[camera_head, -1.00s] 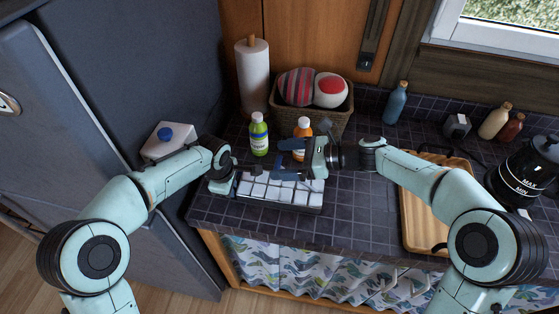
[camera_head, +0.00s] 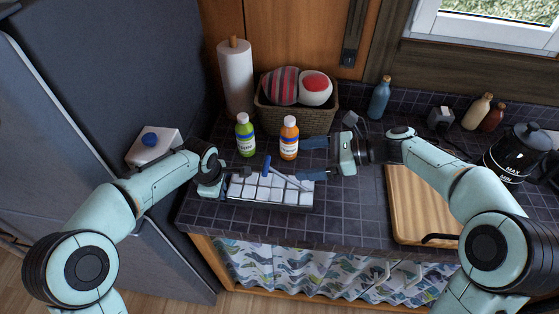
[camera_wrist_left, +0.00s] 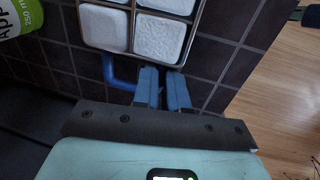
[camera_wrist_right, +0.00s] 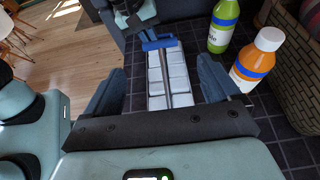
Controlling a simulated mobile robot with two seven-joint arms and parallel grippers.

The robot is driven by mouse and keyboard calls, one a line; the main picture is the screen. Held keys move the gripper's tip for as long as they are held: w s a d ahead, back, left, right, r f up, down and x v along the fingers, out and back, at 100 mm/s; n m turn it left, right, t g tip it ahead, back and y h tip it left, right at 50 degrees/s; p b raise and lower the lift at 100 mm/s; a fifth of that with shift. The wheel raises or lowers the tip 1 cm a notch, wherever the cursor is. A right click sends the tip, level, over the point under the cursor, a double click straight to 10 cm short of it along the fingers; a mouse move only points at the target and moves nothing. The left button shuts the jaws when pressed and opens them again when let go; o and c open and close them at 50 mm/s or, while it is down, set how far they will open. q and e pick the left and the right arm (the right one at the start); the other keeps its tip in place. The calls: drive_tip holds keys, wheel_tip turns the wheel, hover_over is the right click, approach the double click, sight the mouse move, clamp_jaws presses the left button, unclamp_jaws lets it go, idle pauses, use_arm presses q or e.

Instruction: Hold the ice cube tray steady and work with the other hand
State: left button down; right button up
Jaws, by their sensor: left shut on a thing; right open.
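The ice cube tray (camera_head: 262,205), filled with white cubes, sits on the dark tiled counter. It also shows in the left wrist view (camera_wrist_left: 130,30). My left gripper (camera_head: 225,182) is shut on the tray's left end; its fingers (camera_wrist_left: 162,88) meet the rim, partly hiding the grip. A blue bar shows beside them. A tool with a blue end (camera_head: 267,166) and thin grey shaft lies across the tray; it shows in the right wrist view (camera_wrist_right: 160,44) too. My right gripper (camera_head: 313,160) is open and empty right of the tool, its fingers pointing left.
A green bottle (camera_head: 245,138) and an orange bottle (camera_head: 289,140) stand just behind the tray. A wicker basket (camera_head: 322,122) and paper towel roll (camera_head: 236,80) are at the back. A wooden board (camera_head: 410,225) lies right. Counter between tray and board is clear.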

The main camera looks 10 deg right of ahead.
sight(266, 164)
drive_tip(key=x, duration=1.1)
drive_tip(key=shift+a+f, duration=0.2)
drive_tip(key=shift+a, duration=0.1)
drive_tip(key=shift+d, duration=0.1)
drive_tip(key=c, duration=1.4)
